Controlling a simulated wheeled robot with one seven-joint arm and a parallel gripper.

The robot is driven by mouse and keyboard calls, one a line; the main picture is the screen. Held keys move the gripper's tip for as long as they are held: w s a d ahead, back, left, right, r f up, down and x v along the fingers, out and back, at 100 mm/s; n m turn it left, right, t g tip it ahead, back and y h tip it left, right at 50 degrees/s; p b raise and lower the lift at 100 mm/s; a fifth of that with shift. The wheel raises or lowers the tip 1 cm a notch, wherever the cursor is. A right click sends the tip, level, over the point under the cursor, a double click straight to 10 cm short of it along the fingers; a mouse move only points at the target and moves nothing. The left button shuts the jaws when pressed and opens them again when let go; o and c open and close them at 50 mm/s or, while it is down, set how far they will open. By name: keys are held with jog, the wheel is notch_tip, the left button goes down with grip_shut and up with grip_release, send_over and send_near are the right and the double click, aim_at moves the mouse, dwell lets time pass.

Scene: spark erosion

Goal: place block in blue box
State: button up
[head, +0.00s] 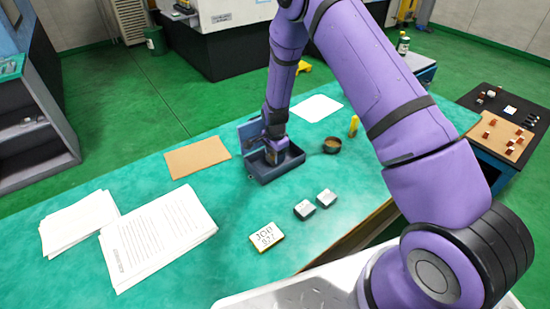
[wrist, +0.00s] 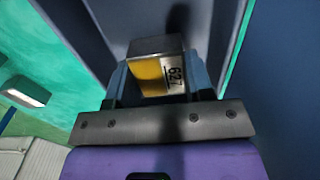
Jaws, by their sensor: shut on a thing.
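The blue box (head: 281,171) stands on the green table with its lid (head: 250,132) raised at the back. My gripper (head: 271,150) is at the open box, reaching down over it. In the wrist view my gripper (wrist: 157,88) is shut on a block (wrist: 155,68) with a yellowish face and a pale face marked with digits. Dark blue walls of the box (wrist: 215,35) surround the block there. I cannot tell whether the block touches the box floor. In the head view the arm and gripper hide the block.
Two small grey blocks (head: 305,209) and (head: 326,197) and a "JOB 927" plate (head: 266,237) lie in front of the box.

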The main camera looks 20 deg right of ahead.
jog(key=shift+f, duration=0.7)
jog(key=shift+f, duration=0.15)
jog(key=o, duration=1.2)
jog(key=shift+o, duration=0.2)
